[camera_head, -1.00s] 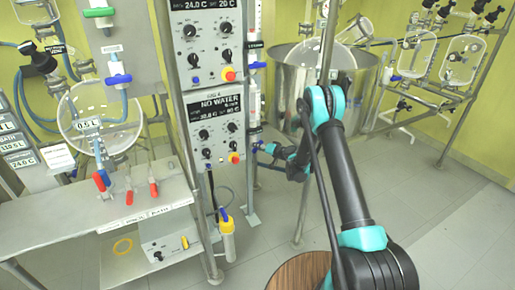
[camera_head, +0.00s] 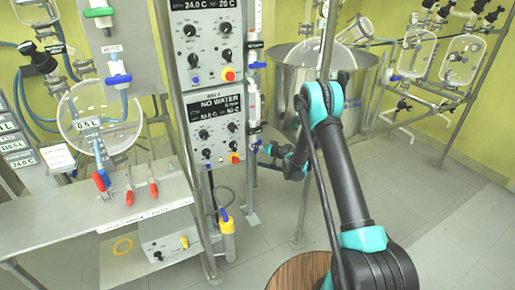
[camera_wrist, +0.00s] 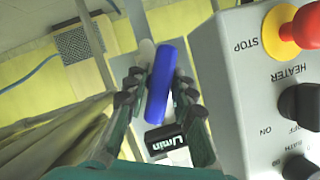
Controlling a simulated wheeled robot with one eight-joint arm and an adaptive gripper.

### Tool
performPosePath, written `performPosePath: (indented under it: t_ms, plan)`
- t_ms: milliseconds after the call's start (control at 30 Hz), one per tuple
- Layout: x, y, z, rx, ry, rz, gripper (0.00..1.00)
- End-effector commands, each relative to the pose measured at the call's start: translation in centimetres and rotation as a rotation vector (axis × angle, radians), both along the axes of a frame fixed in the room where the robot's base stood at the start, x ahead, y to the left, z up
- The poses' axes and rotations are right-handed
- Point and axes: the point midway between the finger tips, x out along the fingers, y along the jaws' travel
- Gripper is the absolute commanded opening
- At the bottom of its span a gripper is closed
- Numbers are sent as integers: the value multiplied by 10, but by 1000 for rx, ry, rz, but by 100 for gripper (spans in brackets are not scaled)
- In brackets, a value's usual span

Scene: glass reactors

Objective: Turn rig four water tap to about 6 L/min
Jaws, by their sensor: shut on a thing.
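The blue tap handle (camera_wrist: 160,82) sits between the two dark fingers of my gripper (camera_wrist: 158,102) in the wrist view, and the gripper is shut on it. A black "L/min" label (camera_wrist: 165,137) shows just below the handle. In the head view my gripper (camera_head: 263,148) is beside the right side of the rig four box (camera_head: 219,126), low on the clear flow tube (camera_head: 252,104). The box display (camera_head: 221,105) reads "NO WATER". Its smaller lines and the flow reading are too small to read surely. The tap is mostly hidden there by the gripper.
The heater panel (camera_wrist: 235,75), with a red stop button (camera_wrist: 298,28) and black knobs, stands close to the right of my gripper in the wrist view. A large steel vessel (camera_head: 300,80) stands behind my arm. A bench (camera_head: 90,222) with red-handled clamps is at the left.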

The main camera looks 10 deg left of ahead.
Motion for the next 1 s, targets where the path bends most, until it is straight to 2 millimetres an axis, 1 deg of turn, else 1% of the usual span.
performPosePath:
  t_ms: [33, 133, 167, 433, 533, 667, 800, 1000]
  plan:
    - [0, -1, 0, -1, 0, -1, 26]
    - [0, -1, 0, -1, 0, -1, 38]
    - [0, -1, 0, -1, 0, -1, 40]
    - [0, -1, 0, 1, 1, 0, 40]
    - [-4, -5, 2, 0, 1, -1, 40]
    - [-16, -17, 8, -1, 0, -1, 40]
    - [-31, -33, 16, 1, 1, -3, 40]
    - [-46, -48, 23, -1, 0, -2, 40]
